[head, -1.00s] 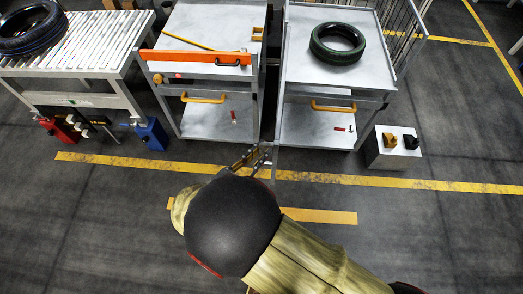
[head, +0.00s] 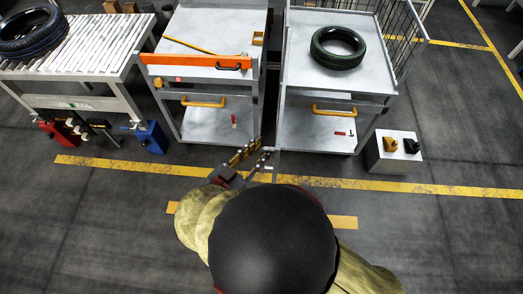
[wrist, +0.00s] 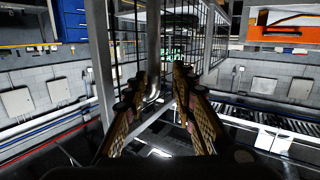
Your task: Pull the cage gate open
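The cage gate (wrist: 102,60) shows in the wrist view as a grey frame with dark wire mesh. A vertical grey bar handle (wrist: 153,50), curved at its lower end, stands in front of it. My gripper (wrist: 160,80) is open, with the bar between its two fingers and closer to the left one. I cannot tell whether either finger touches it. In the head view my gripper (head: 260,150) is just left of the gate's thin, nearly edge-on frame (head: 277,165), at the front left of the cage cart (head: 300,80). The handle is not clear there.
A tyre (head: 338,58) lies on the cage cart. A second cart (head: 195,75) with an orange bar (head: 195,59) stands close on its left. A roller conveyor (head: 75,65) is at far left, a small white box (head: 392,155) at right. The floor in front is clear.

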